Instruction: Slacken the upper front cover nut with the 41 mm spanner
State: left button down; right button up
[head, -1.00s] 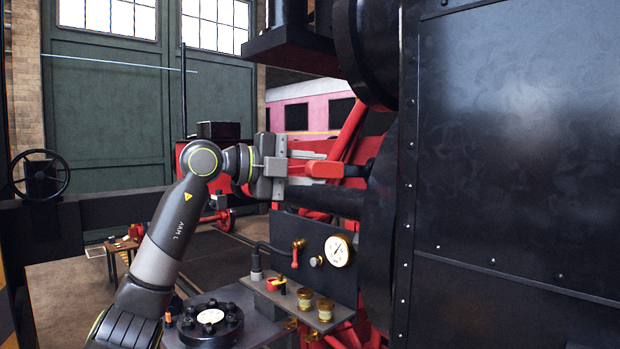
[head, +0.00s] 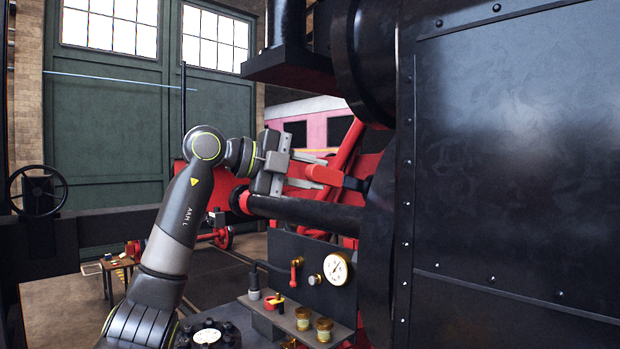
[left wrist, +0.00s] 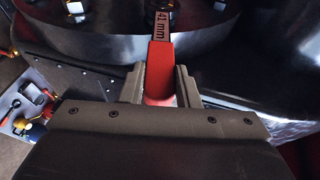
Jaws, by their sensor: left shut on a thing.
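My left gripper (head: 316,171) is shut on the red handle of the 41 mm spanner (head: 328,176), beside the round black front of the engine. In the head view the spanner tilts slightly down to the right, and its far end is lost against the dark cover. In the left wrist view the spanner (left wrist: 160,62) shows its "41 mm" label and points away from the gripper (left wrist: 160,88). Its head is at the top edge, by a cover nut (left wrist: 160,17); I cannot tell whether it is seated. Another nut (left wrist: 78,10) is to its left. My right gripper is not in view.
Below the arm are a pressure gauge (head: 336,267), a red-handled valve (head: 295,270) and a small shelf (head: 310,330) with brass pots. A thick black cylinder (head: 300,210) runs just under the gripper. A large black riveted panel (head: 510,150) fills the right.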

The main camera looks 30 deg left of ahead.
pick_arm(q)
jog(key=shift+f, duration=0.15)
jog(key=shift+w+a, duration=0.15)
jog(key=shift+a, duration=0.3)
jog(key=shift+w+a+p, duration=0.1)
jog(key=shift+w+a, duration=0.15)
jog(key=shift+a, duration=0.5)
jog(key=shift+w+a+p, duration=0.15)
jog(key=shift+w+a, duration=0.15)
jog(key=shift+a, duration=0.4)
jog(key=shift+w+a+p, duration=0.1)
jog(key=shift+w+a, duration=0.15)
jog(key=shift+a, duration=0.5)
